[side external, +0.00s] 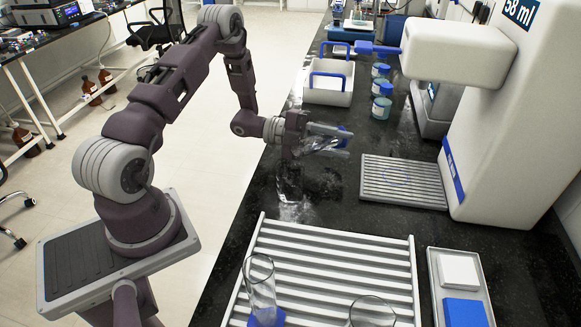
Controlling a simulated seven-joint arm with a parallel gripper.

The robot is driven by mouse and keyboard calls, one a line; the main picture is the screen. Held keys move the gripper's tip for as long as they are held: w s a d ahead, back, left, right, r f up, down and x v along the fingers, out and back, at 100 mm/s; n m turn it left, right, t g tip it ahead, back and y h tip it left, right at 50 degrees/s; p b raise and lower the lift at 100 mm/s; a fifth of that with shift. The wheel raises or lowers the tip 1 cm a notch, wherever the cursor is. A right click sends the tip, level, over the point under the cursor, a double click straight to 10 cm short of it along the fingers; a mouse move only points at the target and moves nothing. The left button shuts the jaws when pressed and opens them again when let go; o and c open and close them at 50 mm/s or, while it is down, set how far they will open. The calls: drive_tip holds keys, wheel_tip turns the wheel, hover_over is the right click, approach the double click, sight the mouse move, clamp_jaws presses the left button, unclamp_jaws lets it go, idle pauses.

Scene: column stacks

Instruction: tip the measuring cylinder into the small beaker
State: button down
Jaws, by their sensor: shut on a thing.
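My gripper (336,141) is shut on a clear glass vessel (324,146) with a blue end, which looks like the measuring cylinder. It lies almost level above the dark bench, with the blue end to the right. Its left end is partly hidden by my gripper. Below and left of it, a faint clear shape (288,184) stands on the bench; it may be the small beaker, but I cannot tell it from reflections. I cannot make out any liquid.
A white ribbed rack (330,255) in front holds a tall clear cylinder with a blue foot (262,285) and a round clear vessel (372,312). A grey ribbed plate (403,182) and a large white dispenser (490,130) marked "58 ml" stand right. Blue-lidded jars (382,102) and a white carrier (328,82) stand behind.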

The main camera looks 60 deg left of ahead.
drive_tip(key=shift+s+d+r+m+h, duration=0.1)
drive_tip(key=shift+s+r+m+h, duration=0.15)
drive_tip(key=shift+r+m, duration=0.45)
drive_tip(key=shift+s+r+m+h, duration=0.1)
drive_tip(key=shift+r+m+h, duration=0.25)
drive_tip(key=shift+r+m, duration=0.35)
idle(0.8)
drive_tip(key=shift+w+r+m+t, duration=0.3)
idle(0.4)
drive_tip(key=shift+s+r+m+h, duration=0.15)
drive_tip(key=shift+r+m+h, duration=0.25)
drive_tip(key=shift+r+m, duration=0.4)
idle(0.4)
drive_tip(key=shift+r+m, duration=0.25)
drive_tip(key=shift+m, duration=0.05)
drive_tip(key=shift+r, duration=0.1)
